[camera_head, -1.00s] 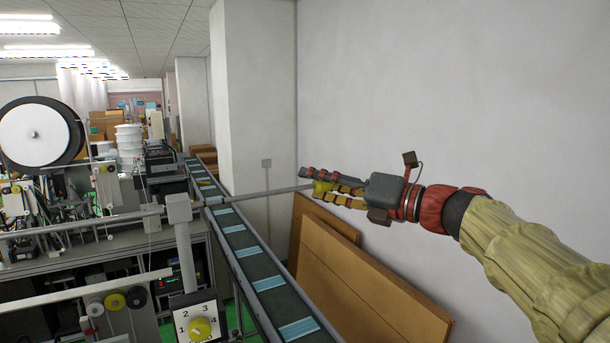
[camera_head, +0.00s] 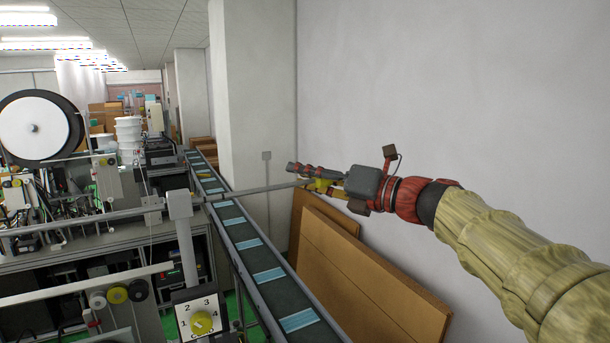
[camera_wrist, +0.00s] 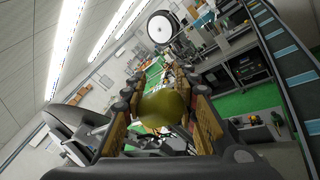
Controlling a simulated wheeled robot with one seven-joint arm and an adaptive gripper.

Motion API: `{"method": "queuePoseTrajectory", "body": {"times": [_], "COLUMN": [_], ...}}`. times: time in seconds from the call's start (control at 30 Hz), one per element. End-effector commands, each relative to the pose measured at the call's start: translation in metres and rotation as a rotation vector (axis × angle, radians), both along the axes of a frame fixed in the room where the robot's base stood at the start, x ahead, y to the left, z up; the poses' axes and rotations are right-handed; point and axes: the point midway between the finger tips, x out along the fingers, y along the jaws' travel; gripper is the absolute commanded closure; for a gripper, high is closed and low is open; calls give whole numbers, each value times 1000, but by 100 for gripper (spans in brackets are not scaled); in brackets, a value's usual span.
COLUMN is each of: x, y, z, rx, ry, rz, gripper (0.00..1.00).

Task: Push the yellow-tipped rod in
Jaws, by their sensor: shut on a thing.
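The rod (camera_head: 240,192) is a long grey bar running across the conveyor through a grey post head (camera_head: 180,204). Its yellow tip (camera_head: 319,185) is at the right end, between the fingers of my gripper (camera_head: 312,180). In the wrist view the yellow tip (camera_wrist: 165,108) is a round knob between the two fingers, with the rest of the rod hidden behind it. My gripper is shut on the yellow tip. My arm comes in from the right.
The conveyor (camera_head: 262,262) carries several blue masks below the rod. Brown boards (camera_head: 370,275) lean on the right wall. A dial box (camera_head: 199,317) with a yellow knob stands at the bottom. Machines with a large white reel (camera_head: 33,128) fill the left.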

Motion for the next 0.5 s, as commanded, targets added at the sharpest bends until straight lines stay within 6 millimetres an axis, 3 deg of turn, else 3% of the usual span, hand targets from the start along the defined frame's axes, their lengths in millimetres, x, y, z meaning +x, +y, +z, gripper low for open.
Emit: {"method": "queuePoseTrajectory", "body": {"times": [0.4, 0.5], "x": [0, 0], "y": [0, 0], "z": [1, 1], "rx": [-1, 0], "ry": [-2, -2], "rz": [-1, 0], "gripper": [99, 100]}}
